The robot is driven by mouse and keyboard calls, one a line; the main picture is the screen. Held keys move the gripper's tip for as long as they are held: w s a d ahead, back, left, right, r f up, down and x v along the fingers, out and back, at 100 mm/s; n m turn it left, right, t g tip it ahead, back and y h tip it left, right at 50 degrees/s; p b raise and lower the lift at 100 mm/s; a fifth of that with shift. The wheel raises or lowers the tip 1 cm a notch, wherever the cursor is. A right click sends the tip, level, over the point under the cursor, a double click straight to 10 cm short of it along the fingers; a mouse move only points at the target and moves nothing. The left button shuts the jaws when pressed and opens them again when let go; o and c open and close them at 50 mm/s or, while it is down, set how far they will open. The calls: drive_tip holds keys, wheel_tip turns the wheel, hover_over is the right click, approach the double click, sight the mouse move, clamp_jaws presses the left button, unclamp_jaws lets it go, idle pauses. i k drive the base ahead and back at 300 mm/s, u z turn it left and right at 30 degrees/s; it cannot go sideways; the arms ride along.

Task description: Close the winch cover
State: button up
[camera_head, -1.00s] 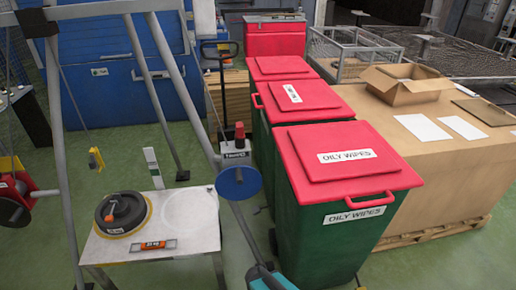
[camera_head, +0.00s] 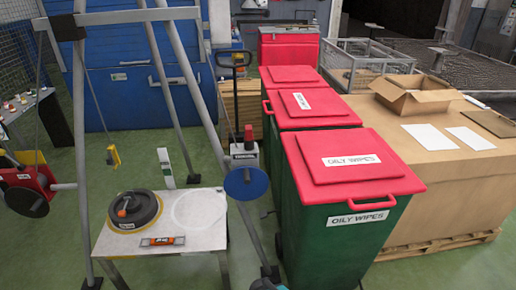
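A red winch (camera_head: 42,181) with a dark round disc (camera_head: 27,202) on its front is at the left edge of the head view, beside the grey A-frame (camera_head: 81,165). A yellow panel (camera_head: 30,158) stands at the top of the winch, apparently raised. I cannot tell for sure that it is the cover. A dark cable runs up from the winch toward the frame's top.
A small table (camera_head: 205,232) holds a black round object (camera_head: 130,208) and an orange-and-grey level (camera_head: 163,241). A yellow hook (camera_head: 113,155) hangs behind. A blue disc (camera_head: 244,183) is beside a frame leg. Red-lidded bins (camera_head: 352,158) stand right. Green floor is open behind the table.

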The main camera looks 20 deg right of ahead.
sight(25, 157)
drive_tip(key=u, duration=0.1)
drive_tip(key=i, duration=0.95)
drive_tip(key=z, duration=0.65)
drive_tip(key=k, duration=0.15)
drive_tip(key=u, duration=2.75)
